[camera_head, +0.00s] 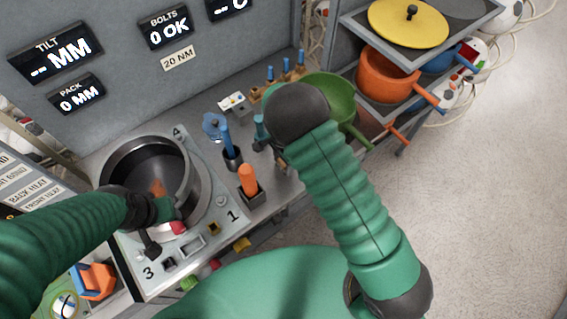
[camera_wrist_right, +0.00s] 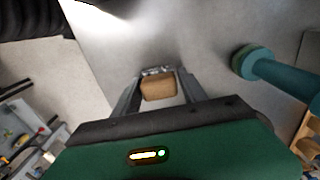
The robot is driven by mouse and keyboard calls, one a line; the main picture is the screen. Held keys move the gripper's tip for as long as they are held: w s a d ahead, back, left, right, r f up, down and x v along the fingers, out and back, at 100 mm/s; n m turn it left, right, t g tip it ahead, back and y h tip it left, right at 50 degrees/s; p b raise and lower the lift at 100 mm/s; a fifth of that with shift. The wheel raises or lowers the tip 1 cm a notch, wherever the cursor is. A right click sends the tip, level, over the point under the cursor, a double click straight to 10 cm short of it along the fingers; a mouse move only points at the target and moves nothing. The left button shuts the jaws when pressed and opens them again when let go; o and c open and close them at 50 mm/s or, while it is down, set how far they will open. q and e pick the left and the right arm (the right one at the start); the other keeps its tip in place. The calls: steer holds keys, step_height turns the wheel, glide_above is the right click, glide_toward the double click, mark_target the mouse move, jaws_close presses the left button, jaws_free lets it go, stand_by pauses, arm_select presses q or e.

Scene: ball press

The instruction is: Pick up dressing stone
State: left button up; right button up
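A small brown block (camera_wrist_right: 158,88), which looks like the dressing stone, sits between the fingertips of my right gripper (camera_wrist_right: 159,76) in the right wrist view. The fingers stand close on both sides of it; whether they press on it cannot be told. A bright metal edge shows just beyond it. In the head view my right forearm hides the block and most of that gripper. My left arm reaches in from the left, its dark end (camera_head: 150,208) at the round pot's front rim; its fingers are not clear.
The metal pot (camera_head: 195,185) stands on a numbered plate. An orange-handled tool (camera_head: 248,180) and a blue-handled tool (camera_head: 227,140) stand upright near it. A teal-handled tool (camera_wrist_right: 285,75) lies right of my right gripper. A shelf with an orange pot (camera_head: 385,78) and green pan (camera_head: 335,92) stands right.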

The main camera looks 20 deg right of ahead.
jaws_close()
steer(key=shift+r, duration=0.1)
step_height(320, 180, up, 10)
steer(key=shift+f+b, duration=0.1)
steer(key=shift+b, duration=0.65)
